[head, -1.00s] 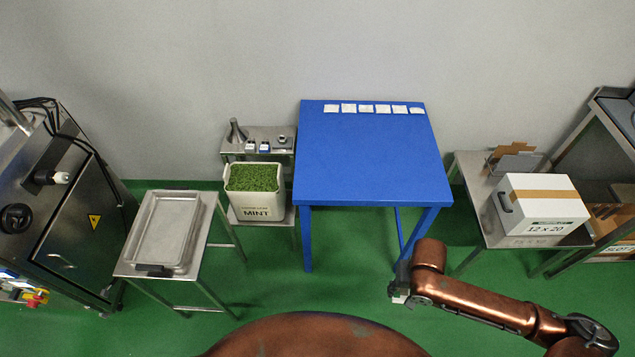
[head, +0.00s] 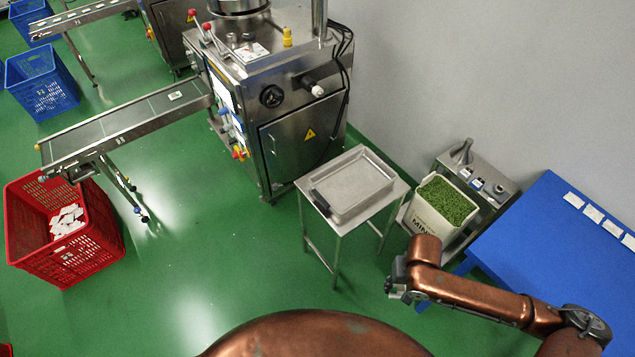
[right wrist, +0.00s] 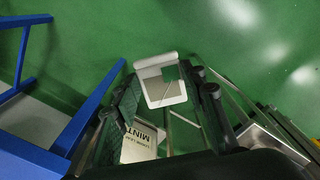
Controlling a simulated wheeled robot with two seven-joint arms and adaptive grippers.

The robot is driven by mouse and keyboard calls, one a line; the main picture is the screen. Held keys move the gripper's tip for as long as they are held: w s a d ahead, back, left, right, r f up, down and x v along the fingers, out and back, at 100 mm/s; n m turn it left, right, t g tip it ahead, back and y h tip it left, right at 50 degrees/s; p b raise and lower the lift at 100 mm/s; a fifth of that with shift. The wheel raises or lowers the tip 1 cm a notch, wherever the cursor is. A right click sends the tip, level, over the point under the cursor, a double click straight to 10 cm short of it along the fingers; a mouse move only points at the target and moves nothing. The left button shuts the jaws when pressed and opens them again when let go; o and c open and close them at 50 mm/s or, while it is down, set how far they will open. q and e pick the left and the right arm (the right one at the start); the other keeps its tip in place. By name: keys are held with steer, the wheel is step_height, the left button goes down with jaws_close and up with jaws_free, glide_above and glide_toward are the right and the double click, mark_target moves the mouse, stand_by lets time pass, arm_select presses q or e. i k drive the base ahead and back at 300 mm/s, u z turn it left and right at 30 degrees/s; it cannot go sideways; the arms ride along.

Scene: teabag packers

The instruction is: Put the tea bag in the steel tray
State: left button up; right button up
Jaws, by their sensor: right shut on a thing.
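The steel tray (head: 352,186) lies on a small steel table in the head view, right of the machine, and looks empty. My right gripper (head: 396,288) is in front of that table and lower right of the tray in the picture. In the right wrist view my right gripper (right wrist: 166,98) is shut on a white tea bag (right wrist: 164,90) with a green tag. The bag hangs between the fingers over the floor, apart from the tray. Part of a steel surface shows at the lower right there. My left gripper is in neither view.
A mint bin (head: 440,205) stands right of the tray's table. The blue table (head: 540,240) with several white bags is at the right. A steel machine (head: 300,130) with a conveyor (head: 130,122) and a red crate (head: 65,245) are to the left. The green floor between is clear.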

mark_target(340, 192)
steer(key=u, duration=0.6)
steer(key=i, duration=1)
steer(key=u, duration=0.05)
